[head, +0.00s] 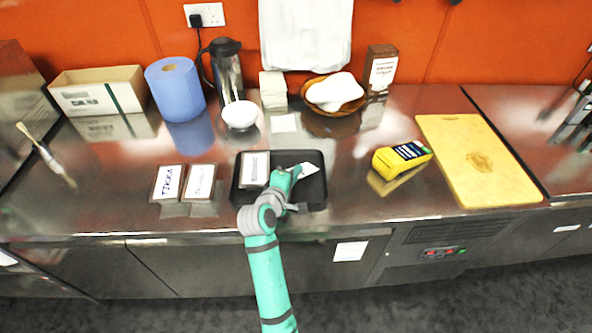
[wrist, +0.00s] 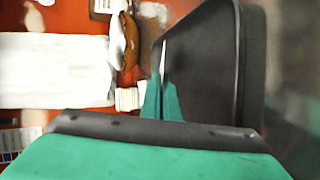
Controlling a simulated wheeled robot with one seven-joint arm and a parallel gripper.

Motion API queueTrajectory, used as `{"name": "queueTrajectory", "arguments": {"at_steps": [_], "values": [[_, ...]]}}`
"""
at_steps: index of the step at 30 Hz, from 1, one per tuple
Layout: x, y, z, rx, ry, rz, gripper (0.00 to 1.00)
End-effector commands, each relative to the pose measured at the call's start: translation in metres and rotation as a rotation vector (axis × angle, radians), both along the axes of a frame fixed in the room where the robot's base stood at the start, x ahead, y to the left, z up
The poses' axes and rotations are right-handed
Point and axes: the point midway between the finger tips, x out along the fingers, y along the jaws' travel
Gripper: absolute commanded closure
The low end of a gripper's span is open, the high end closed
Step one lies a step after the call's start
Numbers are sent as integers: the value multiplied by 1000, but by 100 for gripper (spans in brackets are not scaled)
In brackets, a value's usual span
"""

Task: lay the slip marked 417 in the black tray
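A small white slip (head: 309,168) is at the tip of my gripper (head: 296,172), over the right part of the black tray (head: 318,196). In the wrist view the fingers (wrist: 162,98) are close together with a thin pale edge (wrist: 163,56) between them, so they appear shut on the slip seen edge-on. No number can be read on it. The black tray also shows in the wrist view (wrist: 200,55), beyond the fingers. I cannot tell whether the slip touches the tray floor. A white card with a dark border (head: 256,166) lies in the tray's left part.
Two bordered cards (head: 168,182) lie left of the tray, one reading TIKKA. A white bowl (head: 240,114) and flask (head: 227,70) stand behind. A yellow card terminal (head: 402,158) and a cutting board (head: 470,150) are to the right. The counter's front edge is close to the tray.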

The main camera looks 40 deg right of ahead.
Motion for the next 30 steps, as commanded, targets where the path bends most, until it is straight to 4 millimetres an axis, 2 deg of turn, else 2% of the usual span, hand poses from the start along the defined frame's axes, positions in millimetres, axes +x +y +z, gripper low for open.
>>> {"name": "queueTrajectory", "arguments": {"at_steps": [7,9,10,20,30], "values": [[0,0,0,0,0,0,100],[0,0,0,0,0,0,82],[0,0,0,0,0,0,77],[0,1,0,0,0,0,77],[-8,13,0,-1,0,0,77]]}}
